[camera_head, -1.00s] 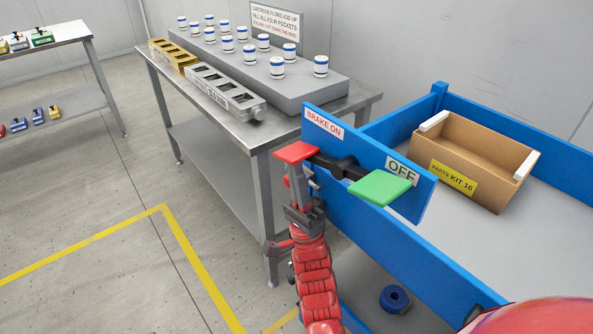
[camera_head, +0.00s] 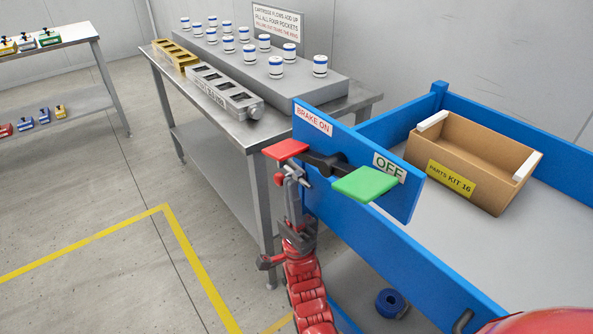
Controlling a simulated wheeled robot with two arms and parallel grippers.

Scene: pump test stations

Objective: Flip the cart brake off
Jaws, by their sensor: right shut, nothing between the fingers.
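The brake is a dark rocker lever (camera_head: 325,163) on a blue panel (camera_head: 345,142) at the cart's near left end. Its left end carries a red pad (camera_head: 285,149) under the "BRAKE ON" label (camera_head: 314,117). Its right end carries a green pad (camera_head: 364,183) below the "OFF" label (camera_head: 389,167). The lever slopes down to the right in the picture. My right gripper (camera_head: 291,174) is shut and empty, pointing up just under the red pad. I cannot tell whether it touches the pad. My left gripper is not in view.
The blue cart (camera_head: 400,251) holds a cardboard parts kit box (camera_head: 480,143). A steel table (camera_head: 209,133) with white-blue cartridges stands behind, close to the panel's left. Open floor with yellow lines (camera_head: 90,242) lies left.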

